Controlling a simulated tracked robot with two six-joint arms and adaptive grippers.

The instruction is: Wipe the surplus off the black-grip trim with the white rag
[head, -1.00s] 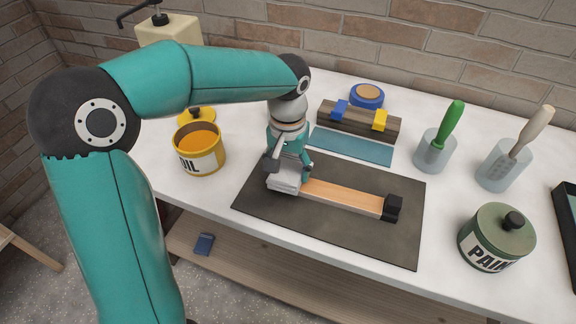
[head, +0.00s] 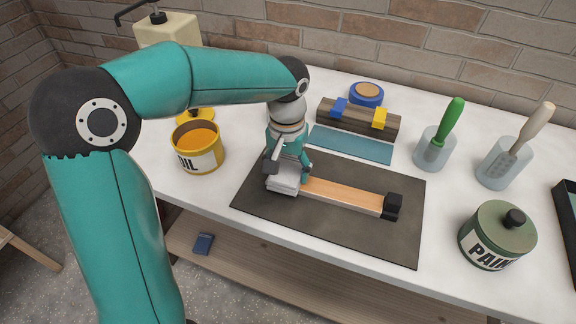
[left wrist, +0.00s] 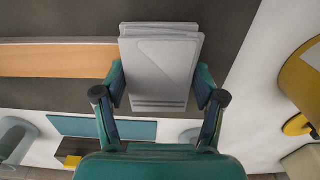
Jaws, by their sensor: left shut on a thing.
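The trim (head: 343,195) is a light wooden strip with a black grip (head: 392,206) at its right end. It lies on a dark mat (head: 335,235). The white rag (head: 283,183), a folded pad, is at the trim's left end. My left gripper (head: 287,170) is shut on the rag from above. In the left wrist view the rag (left wrist: 160,65) sits between both fingers, with the wood (left wrist: 60,60) running off to the left. The rag hides that end of the trim, and I cannot tell whether it presses on the wood. My right gripper is not in view.
An open yellow oil tin (head: 199,148) stands left of the mat. Behind lie a teal strip (head: 350,144) and a dark block with blue and yellow clips (head: 358,120). Cups with a green-handled tool (head: 436,148) and a pale brush (head: 505,162), and a paint tin (head: 497,236), stand right.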

